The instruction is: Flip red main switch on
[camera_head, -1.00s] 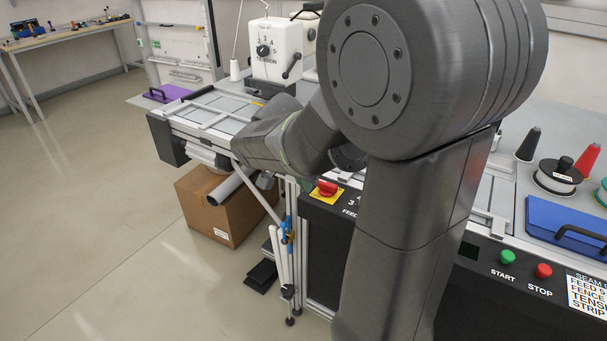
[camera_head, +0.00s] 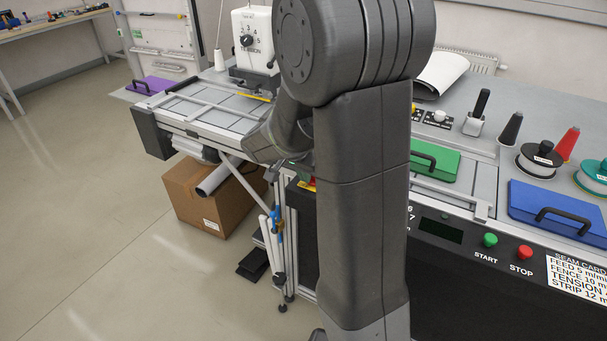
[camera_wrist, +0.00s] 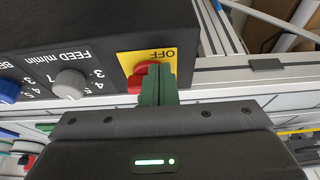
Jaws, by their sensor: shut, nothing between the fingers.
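The red main switch (camera_wrist: 138,79) sits on a yellow plate (camera_wrist: 126,57) marked OFF, upside down in the wrist view, on a black panel. In the head view my arm hides most of it; only a sliver of the yellow plate (camera_head: 309,184) shows. My gripper (camera_wrist: 159,72) is shut and empty. Its dark green fingers lie right at the switch and cover part of it in the wrist view. I cannot tell whether they touch it. The gripper's fingers are hidden behind my arm in the head view.
A grey FEED knob (camera_wrist: 70,82) and a blue knob (camera_wrist: 9,90) are beside the switch on the same panel. Green START (camera_head: 490,240) and red STOP (camera_head: 525,252) buttons are further right. A cardboard box (camera_head: 205,195) stands on the floor.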

